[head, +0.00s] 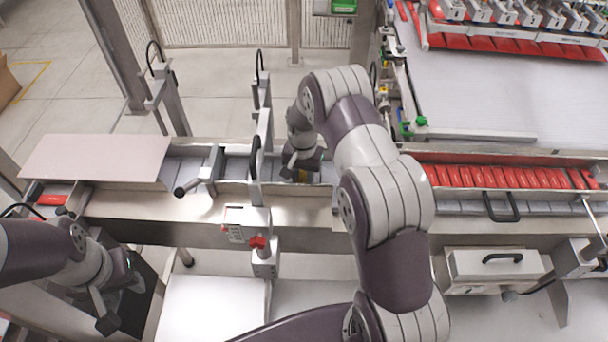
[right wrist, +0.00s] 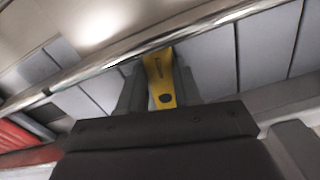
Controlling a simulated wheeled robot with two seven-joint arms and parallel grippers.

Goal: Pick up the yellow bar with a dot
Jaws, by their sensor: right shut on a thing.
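The yellow bar (right wrist: 160,75) shows in the right wrist view, with a dark dot near its lower end and small dark print above it. My right gripper (right wrist: 158,92) is shut on the bar, with one dark finger on each side of it. In the head view my right gripper (head: 301,177) reaches down into the conveyor channel, and only a small yellow-brown patch of the bar shows there. My left gripper (head: 112,305) hangs at the lower left, away from the bar.
Metal rails flank the grey-slatted conveyor (head: 233,167). Red packs (head: 500,177) fill the channel on the right. A pale cover plate (head: 98,158) lies at the left. A post with a red knob (head: 258,242) stands in front, and upright brackets stand near my right gripper.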

